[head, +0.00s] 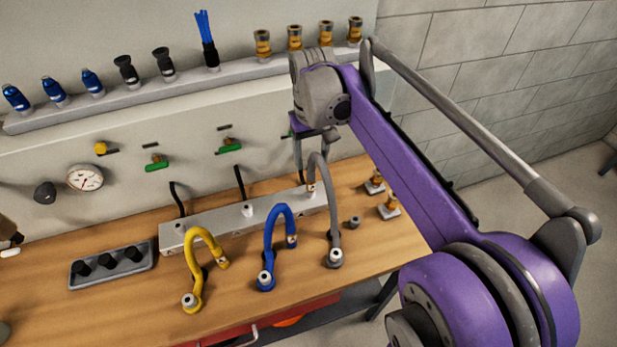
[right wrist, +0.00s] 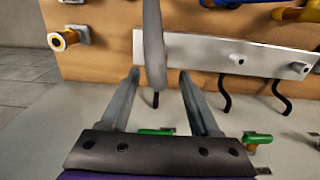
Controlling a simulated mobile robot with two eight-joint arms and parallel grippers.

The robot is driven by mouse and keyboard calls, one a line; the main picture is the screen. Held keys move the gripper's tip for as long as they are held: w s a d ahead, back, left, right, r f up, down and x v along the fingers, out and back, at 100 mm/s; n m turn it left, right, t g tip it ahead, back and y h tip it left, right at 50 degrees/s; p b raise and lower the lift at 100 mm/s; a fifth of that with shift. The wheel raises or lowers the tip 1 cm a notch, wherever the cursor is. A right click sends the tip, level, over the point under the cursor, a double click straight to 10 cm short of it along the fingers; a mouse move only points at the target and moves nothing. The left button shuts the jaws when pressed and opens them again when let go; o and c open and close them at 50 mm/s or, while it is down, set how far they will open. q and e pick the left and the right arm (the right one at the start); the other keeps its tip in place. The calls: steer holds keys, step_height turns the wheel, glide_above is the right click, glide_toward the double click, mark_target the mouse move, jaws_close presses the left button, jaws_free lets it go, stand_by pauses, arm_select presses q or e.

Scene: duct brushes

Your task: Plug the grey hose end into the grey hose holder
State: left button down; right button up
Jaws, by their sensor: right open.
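The grey hose (head: 333,215) rises from a fitting on the bench and arches over to the right end of the white holder block (head: 215,225). Its end is near the grey hose holder (head: 311,188); I cannot tell whether it is seated. My right gripper (head: 314,163) is above that end of the block, fingers pointing down. In the right wrist view, the open fingers (right wrist: 159,74) straddle the grey hose (right wrist: 153,40), with a gap visible on both sides. The block also shows there (right wrist: 200,48). My left gripper is not in view.
A yellow hose (head: 205,238) and a blue hose (head: 270,235) arch up left of the grey one. Brass fittings (head: 388,207) stand to the right. A black-holed tray (head: 112,265) lies at left. Green valves (head: 230,147) line the wall, below a shelf of brushes (head: 208,55).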

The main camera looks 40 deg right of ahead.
mark_target(311, 170)
steer(key=shift+f, duration=0.1)
steer(key=shift+f+b, duration=2.8)
steer(key=shift+f, duration=1.65)
jaws_close()
steer(key=shift+r+p, duration=0.1)
steer(key=shift+p, duration=0.2)
steer(key=shift+r+p, duration=2.15)
steer(key=shift+r, duration=0.8)
